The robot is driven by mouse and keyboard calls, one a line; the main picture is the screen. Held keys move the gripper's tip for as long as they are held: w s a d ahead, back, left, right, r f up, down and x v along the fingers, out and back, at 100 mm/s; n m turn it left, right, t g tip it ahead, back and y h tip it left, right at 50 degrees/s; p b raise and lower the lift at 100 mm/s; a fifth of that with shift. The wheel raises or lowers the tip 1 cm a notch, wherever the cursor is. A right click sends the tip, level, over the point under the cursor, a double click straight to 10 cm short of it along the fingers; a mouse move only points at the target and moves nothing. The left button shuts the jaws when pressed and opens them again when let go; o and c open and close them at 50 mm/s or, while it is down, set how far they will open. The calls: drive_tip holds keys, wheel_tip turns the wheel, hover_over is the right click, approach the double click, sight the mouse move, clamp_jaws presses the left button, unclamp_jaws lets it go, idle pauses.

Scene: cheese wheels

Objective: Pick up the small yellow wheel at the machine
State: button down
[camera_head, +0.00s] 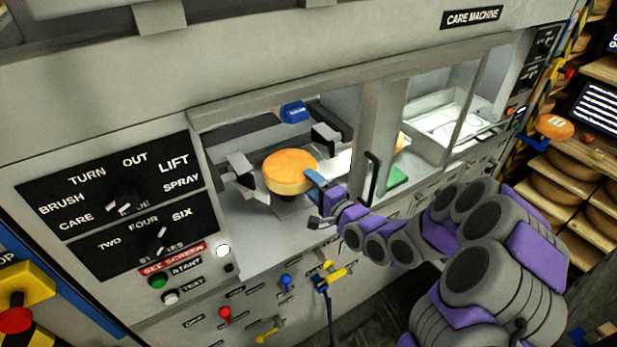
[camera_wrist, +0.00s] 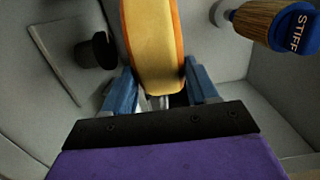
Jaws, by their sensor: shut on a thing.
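Dark clamp-like blocks (camera_head: 326,137) flank the wheel. A blue-capped brush marked STIFF (camera_wrist: 290,28) is close by at the right in the wrist view. A divider post (camera_head: 374,130) with a black handle stands right of the bay. Shelves of wheels (camera_head: 565,190) are at far right.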

drive_tip(key=s, duration=0.2)
drive_tip(key=s+d, duration=0.1)
drive_tip(key=s, duration=0.1)
drive_tip(key=shift+d+r+p, duration=0.1)
drive_tip(key=shift+d+p, duration=0.05)
drive_tip(key=shift+p, duration=0.15)
drive_tip(key=shift+s+d+p, duration=0.2)
drive_tip(key=shift+s+p, duration=0.45)
drive_tip(key=shift+p, duration=0.6)
drive_tip(key=s+p, duration=0.1)
drive_tip(key=p, duration=0.3)
drive_tip(key=shift+s+d, duration=0.4)
drive_tip(key=shift+s+p, duration=0.1)
drive_tip(key=shift+p, duration=0.35)
